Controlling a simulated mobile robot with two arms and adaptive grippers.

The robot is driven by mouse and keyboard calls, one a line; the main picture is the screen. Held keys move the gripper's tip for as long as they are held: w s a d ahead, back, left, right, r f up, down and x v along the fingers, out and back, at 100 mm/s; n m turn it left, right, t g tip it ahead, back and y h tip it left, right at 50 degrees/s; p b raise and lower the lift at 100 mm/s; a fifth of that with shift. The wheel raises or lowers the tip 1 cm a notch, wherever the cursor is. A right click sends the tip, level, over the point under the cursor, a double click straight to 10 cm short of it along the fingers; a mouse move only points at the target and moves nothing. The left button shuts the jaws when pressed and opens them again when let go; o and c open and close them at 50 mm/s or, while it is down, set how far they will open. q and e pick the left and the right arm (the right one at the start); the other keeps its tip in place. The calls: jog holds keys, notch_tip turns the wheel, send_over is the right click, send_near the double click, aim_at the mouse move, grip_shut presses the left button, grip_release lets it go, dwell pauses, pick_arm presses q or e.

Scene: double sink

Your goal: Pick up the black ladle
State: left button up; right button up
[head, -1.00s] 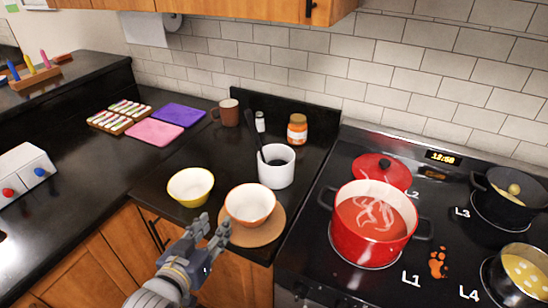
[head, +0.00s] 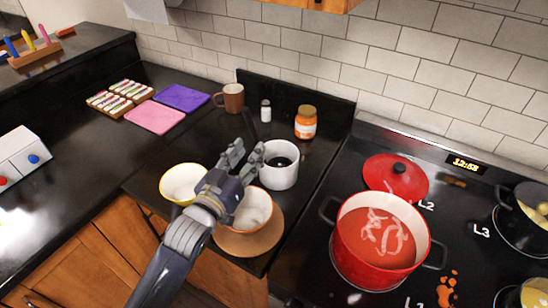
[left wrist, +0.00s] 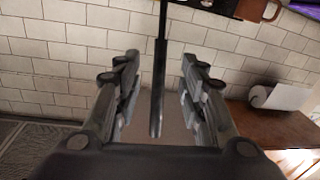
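The black ladle (left wrist: 160,60) shows in the left wrist view as a thin dark handle in the gap between my fingers, with space on both sides. In the head view it is mostly hidden behind my gripper. The white pot (head: 280,175), which held the ladle in the earlier head view, stands on the dark counter. My left gripper (head: 245,156) is open at the pot's left side, above the bowls. Its two fingers show apart in the left wrist view (left wrist: 158,85). My right gripper is not in view.
A jar (head: 306,124), a shaker (head: 266,111) and a brown mug (head: 231,97) stand behind. A red pot (head: 375,262) is on the stove right.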

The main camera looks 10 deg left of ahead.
pick_arm(q)
jog(key=shift+w+d, duration=0.15)
jog(key=shift+w, duration=0.2)
jog(key=x, duration=0.1)
jog(key=p+x, duration=0.1)
jog(key=x, duration=0.1)
jog(key=p+x, duration=0.1)
jog(key=shift+w+d+f, duration=0.1)
jog(key=shift+w+f, duration=0.3)
jog(key=shift+w, duration=0.15)
jog(key=shift+s, duration=0.1)
jog(key=shift+c, duration=0.6)
jog(key=c, duration=0.4)
grip_shut()
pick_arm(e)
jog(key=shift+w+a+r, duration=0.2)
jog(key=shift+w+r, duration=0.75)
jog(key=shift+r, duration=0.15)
